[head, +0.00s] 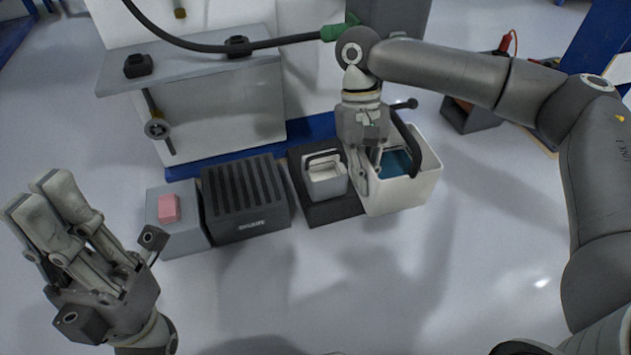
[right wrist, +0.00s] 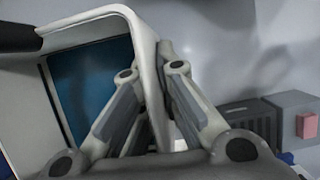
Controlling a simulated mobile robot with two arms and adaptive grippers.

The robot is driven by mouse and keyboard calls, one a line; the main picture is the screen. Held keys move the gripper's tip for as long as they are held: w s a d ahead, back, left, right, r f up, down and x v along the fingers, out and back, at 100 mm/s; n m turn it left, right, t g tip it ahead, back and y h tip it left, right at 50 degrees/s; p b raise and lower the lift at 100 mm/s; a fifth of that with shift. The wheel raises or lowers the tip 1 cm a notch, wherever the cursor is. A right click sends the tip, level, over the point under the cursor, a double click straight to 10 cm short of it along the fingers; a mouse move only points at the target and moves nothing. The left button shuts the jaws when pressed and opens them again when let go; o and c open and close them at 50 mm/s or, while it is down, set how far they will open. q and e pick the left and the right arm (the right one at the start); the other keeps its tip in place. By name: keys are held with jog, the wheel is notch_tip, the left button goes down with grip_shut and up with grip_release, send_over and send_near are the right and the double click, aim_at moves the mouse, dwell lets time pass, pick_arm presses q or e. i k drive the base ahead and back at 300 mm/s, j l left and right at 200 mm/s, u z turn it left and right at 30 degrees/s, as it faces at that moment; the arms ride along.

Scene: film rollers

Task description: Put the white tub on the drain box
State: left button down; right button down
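The white tub (head: 405,195) stands on the floor right of the other boxes, with blue inside and a dark handle over it. Its pale wall also shows in the right wrist view (right wrist: 150,60). The drain box (head: 245,222) is the dark box with a slatted top, further left. My right gripper (head: 368,180) is at the tub's left wall, one finger inside and one outside, closed on the rim. In the right wrist view the fingers (right wrist: 152,72) lie on either side of this wall. My left gripper (head: 38,200) is empty, fingers apart, at the far left.
A small grey tub (head: 326,183) on a dark base (head: 335,210) stands between the drain box and the white tub. A grey box (head: 180,238) with a pink block (head: 169,208) adjoins the drain box. A bench (head: 225,100) stands behind; the front floor is clear.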

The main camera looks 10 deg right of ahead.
aim_at(242, 184)
jog(key=i+l+u, duration=0.35)
jog(key=l, duration=0.15)
jog(key=i+j+u, duration=0.1)
jog(key=u, duration=0.35)
jog(key=i+u, duration=0.15)
jog(key=u, duration=0.25)
jog(key=i, duration=0.25)
